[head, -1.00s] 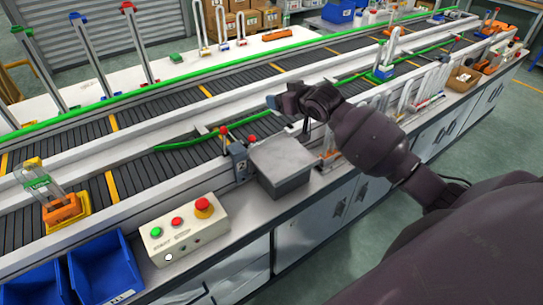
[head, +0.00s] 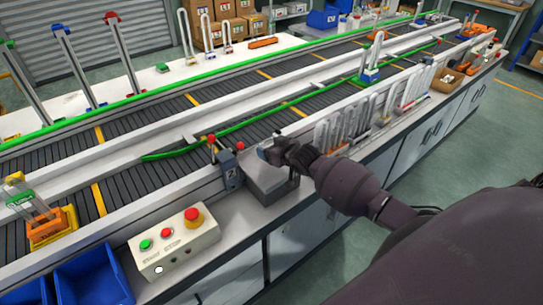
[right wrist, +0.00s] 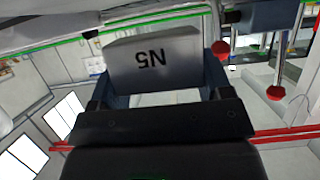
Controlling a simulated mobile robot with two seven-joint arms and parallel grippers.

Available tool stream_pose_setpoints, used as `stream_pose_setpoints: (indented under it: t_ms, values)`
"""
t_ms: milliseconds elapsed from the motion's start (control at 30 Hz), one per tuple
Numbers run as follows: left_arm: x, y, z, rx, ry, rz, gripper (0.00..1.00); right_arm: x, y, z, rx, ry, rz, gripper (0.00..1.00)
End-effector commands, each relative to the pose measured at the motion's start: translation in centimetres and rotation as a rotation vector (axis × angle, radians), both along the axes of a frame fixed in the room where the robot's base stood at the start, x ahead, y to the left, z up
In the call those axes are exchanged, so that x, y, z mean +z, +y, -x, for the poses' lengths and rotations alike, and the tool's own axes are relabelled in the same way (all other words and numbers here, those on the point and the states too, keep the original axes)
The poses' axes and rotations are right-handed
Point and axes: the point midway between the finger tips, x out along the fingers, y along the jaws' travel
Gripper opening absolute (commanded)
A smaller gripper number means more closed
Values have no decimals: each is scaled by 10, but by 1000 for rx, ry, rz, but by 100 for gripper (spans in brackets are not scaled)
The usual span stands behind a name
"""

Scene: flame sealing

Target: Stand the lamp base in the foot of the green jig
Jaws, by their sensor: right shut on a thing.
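My right gripper (head: 275,150) is over the grey box on the bench, beside the conveyor. The right wrist view shows its jaws on a flat grey piece (right wrist: 155,65) with dark characters; I cannot tell whether this is the lamp base. A post with a green top (head: 14,48) stands at the far left behind the conveyor; it looks like the green jig, its foot hidden behind the near rail. Posts with blue (head: 60,30) and red (head: 112,18) tops stand beside it. My left gripper is not in view.
The grey box (head: 268,186) sits beside a post marked 2 (head: 230,172). A button panel (head: 172,242) and blue bins (head: 95,275) are at the front left. An orange fixture (head: 52,230) stands on the conveyor. Glass tubes (head: 345,120) stand along the right edge.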

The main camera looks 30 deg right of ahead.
Motion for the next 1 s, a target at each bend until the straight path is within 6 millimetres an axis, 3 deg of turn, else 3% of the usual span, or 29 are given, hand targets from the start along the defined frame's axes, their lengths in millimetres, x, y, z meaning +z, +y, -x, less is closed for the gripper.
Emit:
stream_pose_setpoints:
  t_ms: [200,633,667,800,1000]
  values:
    - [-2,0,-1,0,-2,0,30,-29,0,0,0,1,0,44]
    - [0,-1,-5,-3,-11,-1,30,-34,0,0,0,0,0,44]
    - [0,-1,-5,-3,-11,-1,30,-35,0,0,0,0,0,74]
    - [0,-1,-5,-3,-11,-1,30,-34,0,0,0,0,0,95]
    - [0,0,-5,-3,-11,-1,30,-34,0,0,0,0,0,98]
